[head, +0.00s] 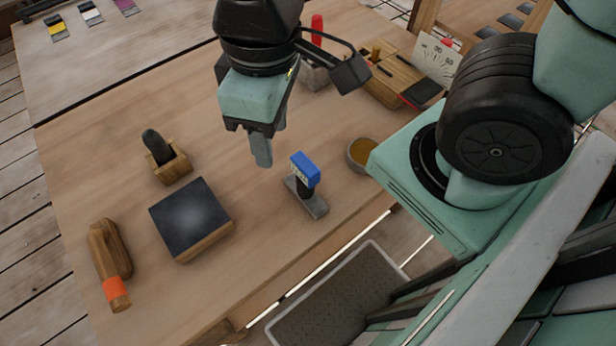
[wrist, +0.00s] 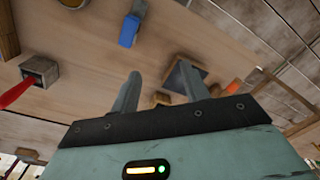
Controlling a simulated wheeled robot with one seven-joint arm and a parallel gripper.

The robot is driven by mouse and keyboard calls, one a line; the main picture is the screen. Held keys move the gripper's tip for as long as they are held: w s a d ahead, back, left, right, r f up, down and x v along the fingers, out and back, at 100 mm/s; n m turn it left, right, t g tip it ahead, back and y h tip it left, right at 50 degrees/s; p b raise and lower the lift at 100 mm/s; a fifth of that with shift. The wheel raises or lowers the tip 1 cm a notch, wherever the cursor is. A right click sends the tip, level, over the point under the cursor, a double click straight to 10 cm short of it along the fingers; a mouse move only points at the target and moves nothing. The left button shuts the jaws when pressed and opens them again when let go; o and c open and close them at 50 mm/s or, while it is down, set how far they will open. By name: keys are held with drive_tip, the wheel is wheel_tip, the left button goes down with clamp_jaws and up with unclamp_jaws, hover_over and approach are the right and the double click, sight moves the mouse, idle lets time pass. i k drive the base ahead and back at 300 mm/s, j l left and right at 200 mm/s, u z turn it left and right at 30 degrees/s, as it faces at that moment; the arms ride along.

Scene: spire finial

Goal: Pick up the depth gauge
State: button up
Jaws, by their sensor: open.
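The depth gauge (head: 306,172) has a blue top, a dark middle and a grey base. It stands on the workbench near the front edge, right of and below my gripper in the head view. Its blue part also shows in the wrist view (wrist: 129,30), near the top edge, with the rest partly cut off. My gripper (head: 264,150) hangs above the bench, up and left of the gauge, not touching it. In the wrist view its two fingers (wrist: 158,90) are apart with nothing between them.
A dark-topped block (head: 190,216) lies left of the gauge, and a small bowl (head: 362,154) is to its right. A wooden holder with a dark piece (head: 170,168) and an orange-banded wooden tool (head: 110,262) are farther left. A grey crate (head: 335,300) sits below the bench edge.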

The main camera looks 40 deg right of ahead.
sight(302, 183)
drive_tip(key=k+j+z, duration=0.3)
drive_tip(key=j, duration=0.15)
drive_tip(key=k+j+z, duration=0.3)
drive_tip(key=k+j, duration=0.05)
